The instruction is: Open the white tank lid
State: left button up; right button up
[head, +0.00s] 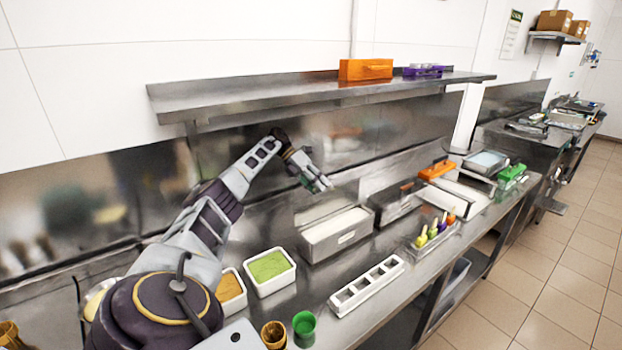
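A metal tank (343,244) with a white top is set in the counter in the middle of the head view. Its top looks pale and flat; I cannot tell clearly whether this is a closed lid or white contents. My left arm reaches in from the left. Its gripper (321,185) hangs above and behind this tank, apart from it, with the fingers pointing down and right. The fingers are small here, and I cannot tell whether they are open. I see nothing held in them. My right gripper is not in view.
A white tub of green contents (271,286) and a white divided tray (368,287) stand in front. A green cup (304,325) is at the near edge. More tanks and a rack of colourful items (432,235) lie right. A steel shelf (230,97) overhangs behind the arm.

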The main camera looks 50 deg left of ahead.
pick_arm(q)
jog(key=v, duration=0.6)
jog(key=shift+a+r, duration=0.3)
dwell(0.6)
jog(key=shift+s, duration=0.15)
